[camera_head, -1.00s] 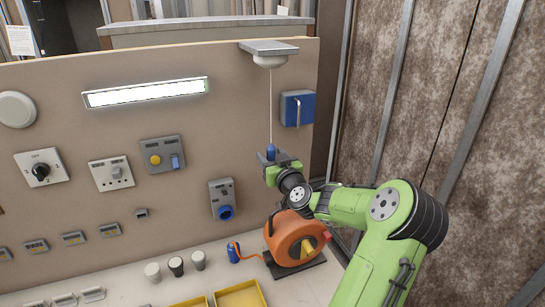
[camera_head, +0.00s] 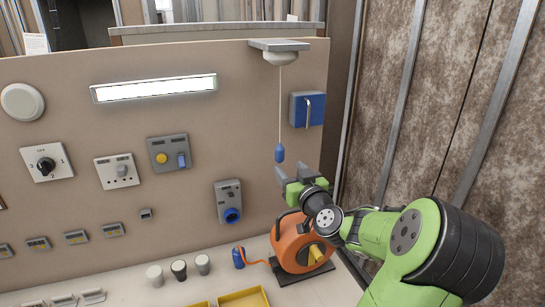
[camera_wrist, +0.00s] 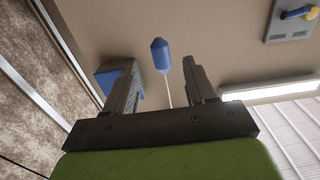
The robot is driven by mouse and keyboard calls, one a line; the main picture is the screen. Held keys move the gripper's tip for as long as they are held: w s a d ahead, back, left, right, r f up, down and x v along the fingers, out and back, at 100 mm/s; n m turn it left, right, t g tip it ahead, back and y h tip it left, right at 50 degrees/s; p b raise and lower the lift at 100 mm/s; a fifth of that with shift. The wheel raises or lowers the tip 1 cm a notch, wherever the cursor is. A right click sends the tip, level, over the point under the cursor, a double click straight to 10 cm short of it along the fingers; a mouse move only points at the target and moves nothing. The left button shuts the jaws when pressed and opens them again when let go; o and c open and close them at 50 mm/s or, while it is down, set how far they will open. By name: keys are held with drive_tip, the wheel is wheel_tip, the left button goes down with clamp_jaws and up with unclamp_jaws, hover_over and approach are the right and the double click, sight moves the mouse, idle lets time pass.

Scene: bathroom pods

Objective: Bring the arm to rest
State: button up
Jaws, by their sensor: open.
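My gripper (camera_head: 294,174) is at the end of my green arm, in front of the panel at the right. Its two fingers are apart and nothing is between them in the head view. A blue pull-cord handle (camera_head: 279,153) hangs on a thin cord from a ceiling-type switch (camera_head: 279,50), just above and left of the fingertips. In the wrist view my gripper (camera_wrist: 155,75) is open, and the blue handle (camera_wrist: 160,55) shows beyond and between the finger ends. It appears free of the fingers.
An orange cable reel (camera_head: 297,245) stands on the bench below my gripper. A blue switch box (camera_head: 306,109) is on the panel to the right of the cord. A grey socket with a blue outlet (camera_head: 229,202) is to the left. A ribbed wall (camera_head: 450,110) bounds the right side.

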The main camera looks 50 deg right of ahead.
drive_tip(key=w+a+f+n+g+y, duration=0.2)
drive_tip(key=w+a+f+y, duration=0.1)
drive_tip(key=a, duration=0.5)
drive_tip(key=w+a+f+n+g+y, duration=0.1)
drive_tip(key=w+a+f+n+y, duration=0.15)
drive_tip(key=a, duration=0.55)
drive_tip(key=w+a+f+n+g+y, duration=0.2)
drive_tip(key=a+n+y, duration=0.1)
drive_tip(key=a, duration=0.5)
drive_tip(key=s+a+g, duration=0.2)
drive_tip(key=s+a, duration=0.5)
drive_tip(key=s, duration=0.3)
drive_tip(key=s+a+r+m+g, duration=0.1)
drive_tip(key=s+a+g, duration=0.1)
drive_tip(key=s+a, duration=0.5)
drive_tip(key=s, duration=0.3)
drive_tip(key=shift+s+g+y, duration=0.35)
drive_tip(key=shift+s+g, duration=0.05)
drive_tip(key=shift+o, duration=0.2)
drive_tip(key=shift+r, duration=0.15)
